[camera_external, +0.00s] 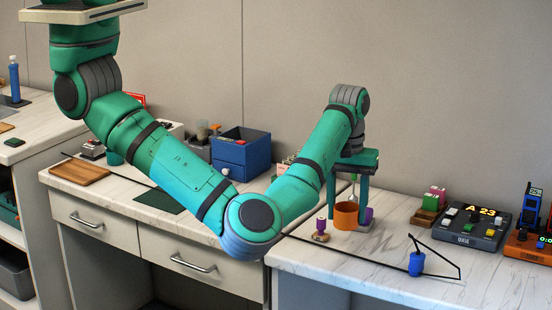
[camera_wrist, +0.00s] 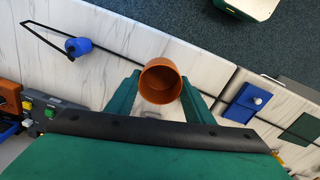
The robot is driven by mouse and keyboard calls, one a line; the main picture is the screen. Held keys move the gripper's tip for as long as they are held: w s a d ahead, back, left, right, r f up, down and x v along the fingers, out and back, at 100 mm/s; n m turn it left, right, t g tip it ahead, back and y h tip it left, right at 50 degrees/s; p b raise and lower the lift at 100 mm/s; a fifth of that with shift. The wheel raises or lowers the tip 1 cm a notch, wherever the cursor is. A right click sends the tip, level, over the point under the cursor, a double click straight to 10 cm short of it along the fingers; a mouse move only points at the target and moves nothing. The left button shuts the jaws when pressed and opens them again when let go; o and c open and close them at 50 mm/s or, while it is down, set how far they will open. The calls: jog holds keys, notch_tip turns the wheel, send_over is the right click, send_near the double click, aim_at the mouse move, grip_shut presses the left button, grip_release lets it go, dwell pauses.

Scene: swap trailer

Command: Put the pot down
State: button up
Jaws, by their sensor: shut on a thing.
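The orange pot (camera_external: 346,217) is upright between the two teal fingers of my gripper (camera_external: 347,207), over the right-hand counter. My gripper is shut on it and points down. In the wrist view the pot (camera_wrist: 160,88) shows its open top between the fingers, and its inside looks empty. The pot's base is close to the counter top; I cannot tell whether it touches.
A small purple-topped item (camera_external: 321,229) stands left of the pot, and a purple block (camera_external: 366,216) is close behind it. A blue cylinder (camera_external: 416,264) with a black wire frame lies in front right. A grey button box (camera_external: 470,228) is farther right. Marble counter between is clear.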

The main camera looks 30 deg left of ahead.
jog(key=w+d+f, duration=0.1)
jog(key=f, duration=0.1)
jog(key=w+d+f, duration=0.1)
jog(key=w+f, duration=0.1)
jog(key=w+d+f, duration=0.1)
jog(key=f, duration=0.1)
jog(key=shift+w+d+f, duration=0.1)
jog(key=shift+w+d, duration=0.2)
jog(key=shift+d, duration=0.1)
jog(key=shift+f, duration=1.65)
jog(key=o, duration=1)
jog(key=shift+f, duration=0.15)
jog(key=shift+o, duration=0.2)
jog(key=shift+d, duration=0.1)
notch_tip(320, 180, up, 12)
jog(key=shift+r, duration=0.2)
jog(key=shift+w+a, duration=0.15)
jog(key=shift+a, duration=0.1)
